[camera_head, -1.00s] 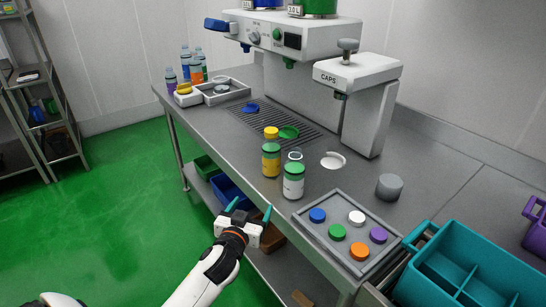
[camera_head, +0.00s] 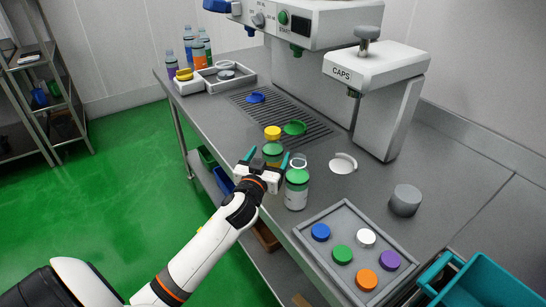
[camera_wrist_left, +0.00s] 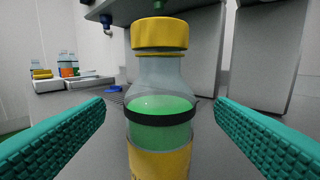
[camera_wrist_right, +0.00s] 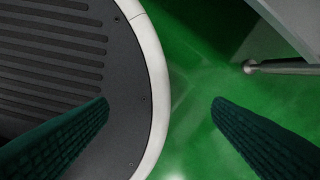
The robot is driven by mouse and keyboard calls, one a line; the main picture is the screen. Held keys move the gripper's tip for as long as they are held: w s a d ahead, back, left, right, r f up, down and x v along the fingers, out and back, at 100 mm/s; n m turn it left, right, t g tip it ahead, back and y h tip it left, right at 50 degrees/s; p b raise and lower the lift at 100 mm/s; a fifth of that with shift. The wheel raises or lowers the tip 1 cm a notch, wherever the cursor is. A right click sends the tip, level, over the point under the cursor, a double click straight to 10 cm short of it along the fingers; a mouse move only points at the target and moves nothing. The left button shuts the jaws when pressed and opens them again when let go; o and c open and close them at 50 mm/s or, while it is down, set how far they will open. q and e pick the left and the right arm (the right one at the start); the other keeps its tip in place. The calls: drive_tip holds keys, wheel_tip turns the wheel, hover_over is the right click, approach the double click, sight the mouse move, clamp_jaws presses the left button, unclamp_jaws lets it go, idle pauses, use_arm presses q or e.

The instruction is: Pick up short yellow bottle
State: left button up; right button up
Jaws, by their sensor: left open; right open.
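The short bottle (camera_head: 272,152) has a yellow cap (camera_head: 272,132), green contents and a yellow label. It stands upright on the grey table near its front edge. My left gripper (camera_head: 267,158) is open at the bottle and hides its lower part in the head view. In the left wrist view the bottle (camera_wrist_left: 160,125) is centred between the two teal fingers, with a gap on each side. I cannot tell how deep it sits between them. My right gripper (camera_wrist_right: 160,102) is open and empty above the green floor, away from the table.
A grey tray of coloured caps (camera_head: 320,255) lies nearer. The capping machine (camera_head: 375,75) stands behind; a teal crate (camera_head: 490,290) is at lower right.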

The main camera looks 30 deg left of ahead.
use_arm(q)
drive_tip(key=x, duration=0.6)
drive_tip(key=shift+f+p, duration=0.1)
drive_tip(key=shift+p, duration=0.2)
drive_tip(key=c, duration=1.3)
